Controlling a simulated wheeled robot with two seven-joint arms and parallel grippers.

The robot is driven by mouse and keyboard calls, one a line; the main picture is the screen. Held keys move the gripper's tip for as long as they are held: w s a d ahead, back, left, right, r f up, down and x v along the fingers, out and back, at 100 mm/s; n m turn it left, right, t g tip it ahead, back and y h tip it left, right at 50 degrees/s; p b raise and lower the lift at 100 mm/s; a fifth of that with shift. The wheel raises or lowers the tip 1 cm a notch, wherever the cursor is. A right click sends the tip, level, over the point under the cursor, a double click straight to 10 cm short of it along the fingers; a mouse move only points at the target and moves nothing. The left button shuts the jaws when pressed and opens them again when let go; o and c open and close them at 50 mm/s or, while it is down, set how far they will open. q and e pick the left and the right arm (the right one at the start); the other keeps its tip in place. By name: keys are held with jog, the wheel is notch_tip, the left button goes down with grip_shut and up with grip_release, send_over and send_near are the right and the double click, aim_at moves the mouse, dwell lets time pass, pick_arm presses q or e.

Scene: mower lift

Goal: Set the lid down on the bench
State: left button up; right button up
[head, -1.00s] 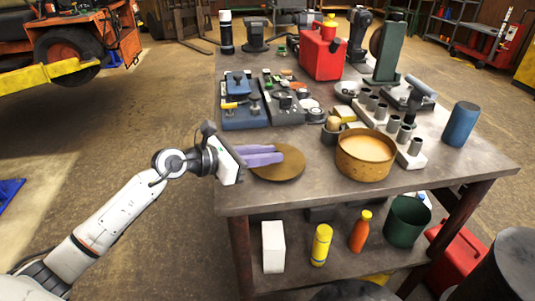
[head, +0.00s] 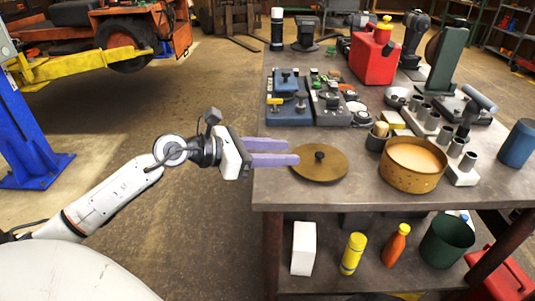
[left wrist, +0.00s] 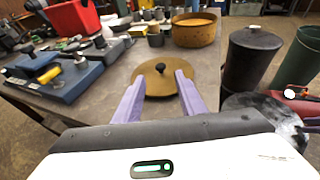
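The lid (head: 322,168) is a round brown disc with a dark knob. It lies flat on the bench (head: 285,191) near the front left edge, and it also shows in the left wrist view (left wrist: 160,89). My left gripper (head: 298,152) has two purple fingers spread apart and empty. In the head view its fingertips are just left of the lid's knob. In the left wrist view the knob shows beyond and between the fingertips, apart from them.
A round tan pot (head: 412,165) stands right of the lid, with a small cup (head: 377,137) behind it. Blue and grey fixtures (head: 289,102) sit farther back. A red can (head: 374,56) stands behind them. The bench's front left corner is clear.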

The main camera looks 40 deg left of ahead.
pick_arm(q)
jog(key=shift+v, duration=1.85)
